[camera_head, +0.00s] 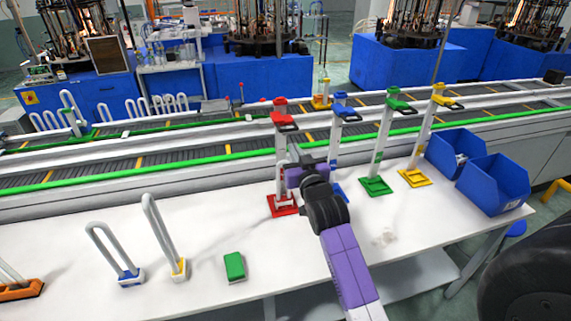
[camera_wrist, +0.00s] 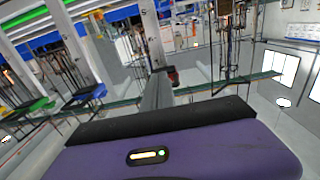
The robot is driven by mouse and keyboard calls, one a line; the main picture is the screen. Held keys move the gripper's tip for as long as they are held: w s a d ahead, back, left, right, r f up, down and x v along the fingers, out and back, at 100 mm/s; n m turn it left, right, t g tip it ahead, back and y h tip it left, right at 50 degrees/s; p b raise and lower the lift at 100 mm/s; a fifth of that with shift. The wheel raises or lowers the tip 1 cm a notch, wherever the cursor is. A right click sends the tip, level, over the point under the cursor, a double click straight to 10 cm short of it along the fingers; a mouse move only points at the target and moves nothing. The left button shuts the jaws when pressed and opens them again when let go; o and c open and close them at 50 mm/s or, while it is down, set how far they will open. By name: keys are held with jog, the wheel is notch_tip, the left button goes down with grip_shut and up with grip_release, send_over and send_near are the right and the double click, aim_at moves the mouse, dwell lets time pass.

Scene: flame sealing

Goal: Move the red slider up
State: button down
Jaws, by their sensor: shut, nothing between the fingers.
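The red stand has a red base (camera_head: 283,206) on the white table and a pale upright post. The red slider (camera_head: 281,117), with a dark handle, is near the top of that post, at a height like the other stands' coloured parts. My gripper (camera_head: 297,170) is at the lower part of the post, below the slider, and hides some of it. Its fingers are shut with nothing between them. In the wrist view, the grey fingers (camera_wrist: 158,92) point away from the purple hand, with a small red part (camera_wrist: 172,75) near their tip. Contact cannot be told.
Blue (camera_head: 342,108), green (camera_head: 396,103) and yellow (camera_head: 440,95) stands are to the right. Two blue bins (camera_head: 496,186) stand at the table's right. A conveyor runs behind.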

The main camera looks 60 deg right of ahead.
jog(key=v, duration=0.4)
jog(key=shift+s+a, duration=0.1)
jog(key=shift+r, duration=0.1)
dwell(0.6)
jog(key=s+a+f+n+t+y+b, duration=0.2)
jog(key=s+a+n+t+y, duration=0.1)
jog(key=a, duration=0.9)
jog(key=s+a+f+n+t+y+b, duration=0.1)
jog(key=s+a+f+n+t+y, duration=0.15)
jog(key=a, duration=0.95)
jog(key=s+a+f+n+g+y+b, duration=0.1)
jog(key=s+a+f+n+y+b, duration=0.1)
jog(key=s+a+f+y, duration=0.2)
jog(key=s+a+f+n+g+y+b, duration=0.1)
jog(key=s+a+f+y, duration=0.3)
jog(key=s+a, duration=0.7)
jog(key=shift+a+f+n+b, duration=0.5)
jog(key=shift+f+n+b, duration=0.05)
jog(key=shift+n+b, duration=0.2)
